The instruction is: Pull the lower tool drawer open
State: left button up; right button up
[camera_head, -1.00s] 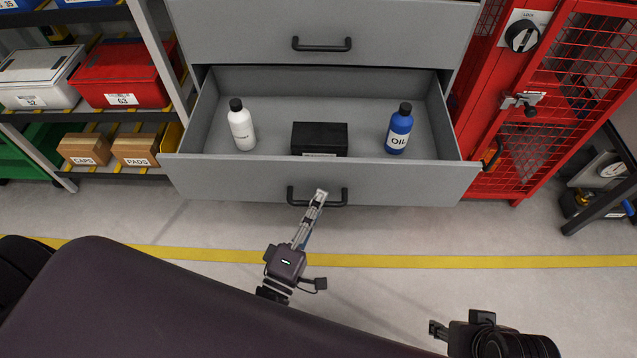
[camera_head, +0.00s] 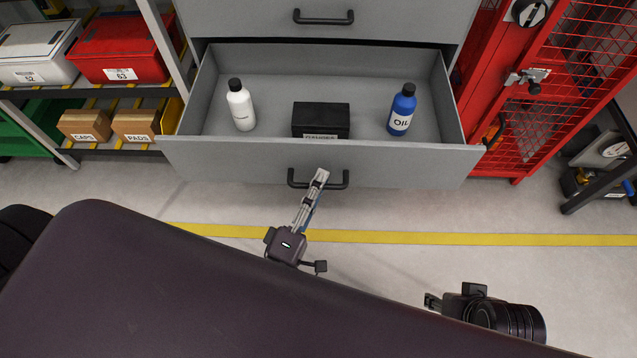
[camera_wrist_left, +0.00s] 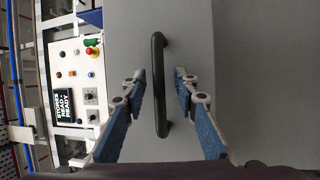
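The lower tool drawer (camera_head: 230,160) is grey and stands well out from the cabinet, so its inside shows. Its black bar handle (camera_head: 318,180) is on the front face; it also shows in the left wrist view (camera_wrist_left: 158,85). My left gripper (camera_head: 320,175) is at this handle. In the left wrist view its two blue-padded fingers (camera_wrist_left: 160,76) are apart, one on each side of the bar, with visible gaps. My right gripper (camera_head: 432,302) is low at the right, away from the drawer; its finger opening is too small to tell.
The drawer holds a white bottle (camera_head: 241,106), a black box (camera_head: 321,120) and a blue oil bottle (camera_head: 402,110). The upper drawer (camera_head: 400,18) is shut. A shelf (camera_head: 110,147) stands left, a red mesh locker (camera_head: 535,130) right. The floor in front is clear.

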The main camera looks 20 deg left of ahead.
pick_arm(q)
jog(key=v, duration=1.2)
jog(key=shift+f, duration=0.1)
